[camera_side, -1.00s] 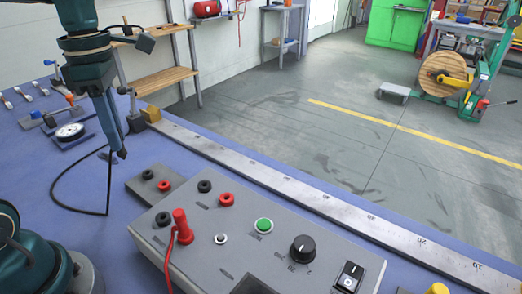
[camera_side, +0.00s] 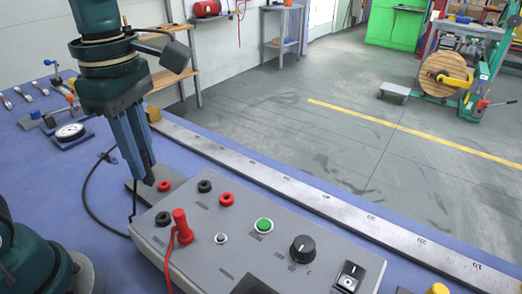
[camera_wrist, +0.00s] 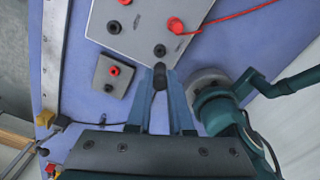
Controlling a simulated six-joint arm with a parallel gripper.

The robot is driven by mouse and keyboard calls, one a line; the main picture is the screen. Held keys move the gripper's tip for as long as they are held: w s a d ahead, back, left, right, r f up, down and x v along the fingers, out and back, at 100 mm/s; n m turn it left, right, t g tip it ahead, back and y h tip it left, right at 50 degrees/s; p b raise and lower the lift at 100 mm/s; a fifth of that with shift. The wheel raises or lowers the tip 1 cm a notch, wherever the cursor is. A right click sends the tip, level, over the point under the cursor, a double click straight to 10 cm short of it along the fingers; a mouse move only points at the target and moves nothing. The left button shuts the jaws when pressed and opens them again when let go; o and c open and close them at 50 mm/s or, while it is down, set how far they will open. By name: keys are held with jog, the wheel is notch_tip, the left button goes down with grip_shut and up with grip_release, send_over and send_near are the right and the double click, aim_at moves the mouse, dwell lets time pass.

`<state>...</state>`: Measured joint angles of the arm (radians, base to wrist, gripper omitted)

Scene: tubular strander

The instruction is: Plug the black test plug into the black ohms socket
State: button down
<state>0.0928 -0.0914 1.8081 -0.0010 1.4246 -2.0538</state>
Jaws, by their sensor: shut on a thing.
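My gripper (camera_side: 146,166) is shut on the black test plug (camera_wrist: 160,77), which shows between the fingertips in the wrist view. In the side view the plug is mostly hidden by the fingers, and its black cable (camera_side: 86,198) loops to the left. The grey meter box (camera_side: 260,240) has a black socket (camera_side: 163,219) beside a red plug (camera_side: 182,232); it also shows in the wrist view (camera_wrist: 160,50), just beyond the plug tip. Another black socket (camera_side: 204,186) sits farther back. I cannot read the socket labels. The held plug is apart from the box sockets.
A small grey block (camera_wrist: 112,76) with a red and a black socket lies beside the gripper. A long steel ruler (camera_side: 270,182) runs behind the box. A red lead (camera_side: 168,262) hangs from the red plug.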

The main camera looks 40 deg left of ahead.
aim_at(149, 180)
jog(key=shift+f, duration=3)
jog(key=shift+f, duration=1.05)
jog(key=c, duration=0.7)
grip_release()
jog(key=shift+c, duration=0.2)
jog(key=shift+r, duration=0.1)
